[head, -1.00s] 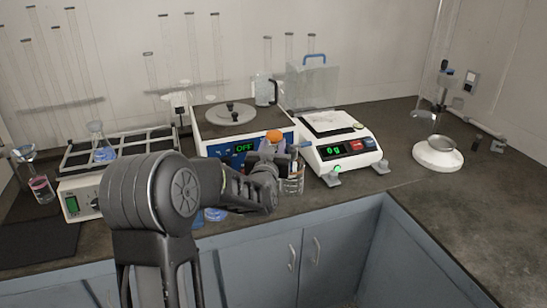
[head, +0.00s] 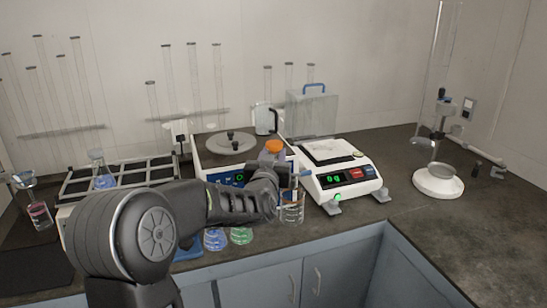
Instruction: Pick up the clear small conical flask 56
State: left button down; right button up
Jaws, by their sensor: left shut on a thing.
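My left gripper (head: 274,176) is shut at the front of the bench, between the blue-fronted device and the balance. Just above and behind it shows a greyish, see-through vessel (head: 271,157) with an orange top (head: 273,146). This appears to be the clear conical flask in its jaws, but the gripper hides most of its body, so its shape and label cannot be read. A clear beaker (head: 291,208) with thin items in it stands on the bench just below the gripper. My right gripper is not in view.
Blue (head: 215,239) and green (head: 240,235) flasks stand near the front edge. The balance (head: 346,178) is close on the right. A rack (head: 121,170) holding a blue-filled flask is at left. The bench between the balance and the white-based dish stand (head: 438,183) is mostly clear.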

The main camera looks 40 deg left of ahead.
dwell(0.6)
pick_arm(q)
jog(key=s+d+f+m+h, duration=0.1)
jog(key=d+f+m+h, duration=0.1)
jog(key=d+f, duration=0.4)
jog(key=s+d+f+m+t+h, duration=0.1)
jog(key=d+f+h, duration=0.2)
jog(key=d+f, duration=0.4)
jog(key=s+d+f+m+t+h, duration=0.1)
jog(key=d+f, duration=0.6)
jog(key=d, duration=0.8)
jog(key=shift+d+m+h, duration=0.35)
jog(key=shift+m+h, duration=0.45)
jog(key=shift+h, duration=0.4)
jog(key=shift+s, duration=0.1)
